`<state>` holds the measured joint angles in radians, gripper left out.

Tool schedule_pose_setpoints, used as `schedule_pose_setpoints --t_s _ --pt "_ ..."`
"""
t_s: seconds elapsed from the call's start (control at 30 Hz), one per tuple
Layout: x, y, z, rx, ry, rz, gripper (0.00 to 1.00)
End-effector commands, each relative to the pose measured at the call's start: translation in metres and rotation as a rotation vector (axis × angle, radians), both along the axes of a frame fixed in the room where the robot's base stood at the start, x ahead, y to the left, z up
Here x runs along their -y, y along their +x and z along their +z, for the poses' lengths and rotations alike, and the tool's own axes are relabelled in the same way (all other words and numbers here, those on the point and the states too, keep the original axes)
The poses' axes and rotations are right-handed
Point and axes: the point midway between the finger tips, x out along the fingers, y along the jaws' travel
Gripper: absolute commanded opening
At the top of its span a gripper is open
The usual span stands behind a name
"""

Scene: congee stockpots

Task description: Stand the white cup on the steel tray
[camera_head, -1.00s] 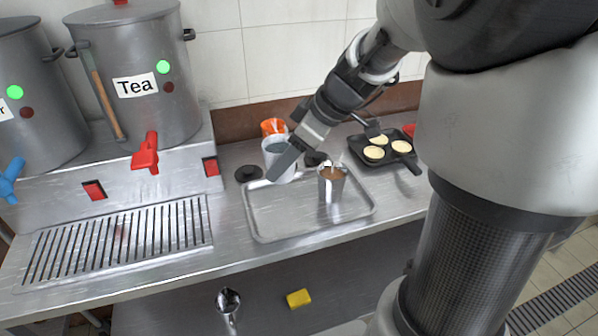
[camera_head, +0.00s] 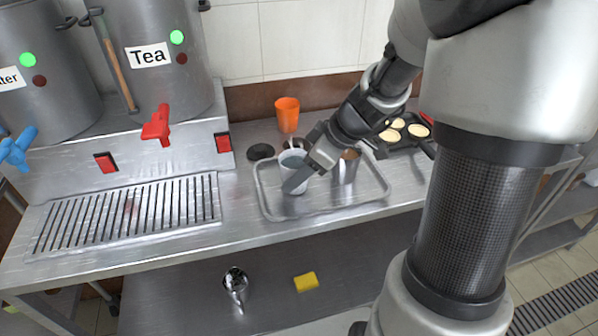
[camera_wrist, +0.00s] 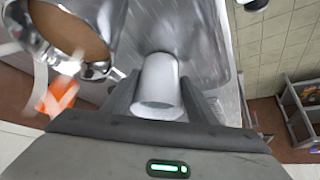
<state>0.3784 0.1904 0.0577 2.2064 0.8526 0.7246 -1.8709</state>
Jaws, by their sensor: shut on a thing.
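The white cup (camera_head: 291,160) is upright, or close to it, at the left part of the steel tray (camera_head: 330,212) in the head view. The wrist view shows the white cup (camera_wrist: 160,78) between my two fingers (camera_wrist: 160,98). The cup's base is partly hidden by a finger, so I cannot tell whether it touches the tray.
A steel cup with brown contents (camera_head: 347,168) stands on the tray close to my gripper. An orange cup (camera_head: 288,115) stands behind the tray. A dark pan with pale rounds (camera_head: 408,134) is at the right. The Tea pot (camera_head: 160,80) and drain grate (camera_head: 130,212) are at the left.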

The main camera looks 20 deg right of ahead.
Motion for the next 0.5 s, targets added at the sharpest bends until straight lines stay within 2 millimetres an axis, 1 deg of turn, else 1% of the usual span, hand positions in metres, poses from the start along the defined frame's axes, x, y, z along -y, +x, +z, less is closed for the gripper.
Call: schedule_pose_setpoints --t_s 0.23,0.27,0.3,0.37,0.5 --pt "-0.0001 0.0002 -0.0037 0.001 0.0 0.001 0.24" --pt "-0.0001 0.0 -0.0034 0.0 0.0 0.001 0.54" --pt "-0.0001 0.0 -0.0023 0.0 0.0 0.001 0.61" --pt "-0.0001 0.0 -0.0023 -0.001 0.001 0.001 0.71" --pt "-0.0002 -0.0001 -0.0025 -0.001 0.001 0.001 0.71"
